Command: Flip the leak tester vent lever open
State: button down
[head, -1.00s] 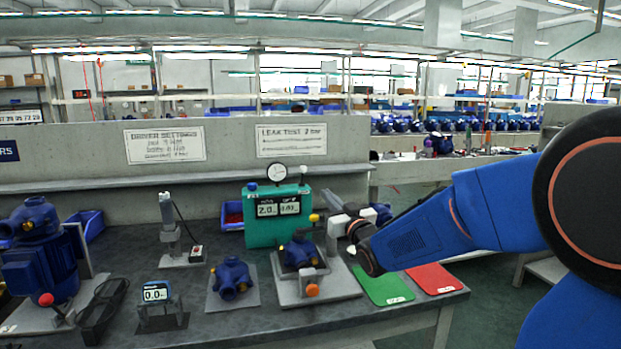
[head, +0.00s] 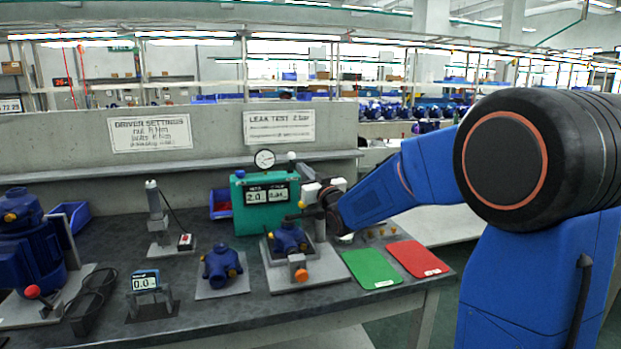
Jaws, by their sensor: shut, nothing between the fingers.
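The leak tester (head: 240,205) is a teal box with a round dial gauge (head: 264,159) on top and a display reading about 2.0. A small yellow tip (head: 301,204) shows at its right side, probably the vent lever's end; the lever's position is hard to make out. My gripper (head: 296,216) is shut and empty, its dark fingers pointing left close to the yellow tip. I cannot tell whether they touch it. A blue pump housing (head: 289,240) sits in the grey test fixture (head: 322,268) just below, with an orange knob (head: 301,275) at its front.
A green mat (head: 370,268) and a red mat (head: 418,259) lie to the right. Another blue pump part (head: 221,267) sits on a plate to the left, beside a small display (head: 145,281). A driver stand (head: 156,215) stands behind. Small brass parts lie behind the mats.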

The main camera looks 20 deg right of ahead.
aim_at(293, 155)
jog(key=shift+x, duration=2.65)
jog(key=shift+w+r, duration=0.1)
jog(key=shift+r, duration=0.1)
jog(key=shift+w+r+m+g, duration=0.15)
jog(key=shift+w+r+g, duration=0.25)
jog(key=shift+g, duration=0.3)
jog(key=shift+w+r+m+g, duration=0.15)
jog(key=shift+w+r+g, duration=0.2)
jog(key=shift+g, duration=0.35)
jog(key=shift+w+r, duration=0.45)
jog(key=shift+w, duration=0.4)
jog(key=shift+w+r, duration=0.45)
jog(key=shift+w, duration=0.35)
jog(key=shift+w+r, duration=0.15)
jog(key=shift+w, duration=0.75)
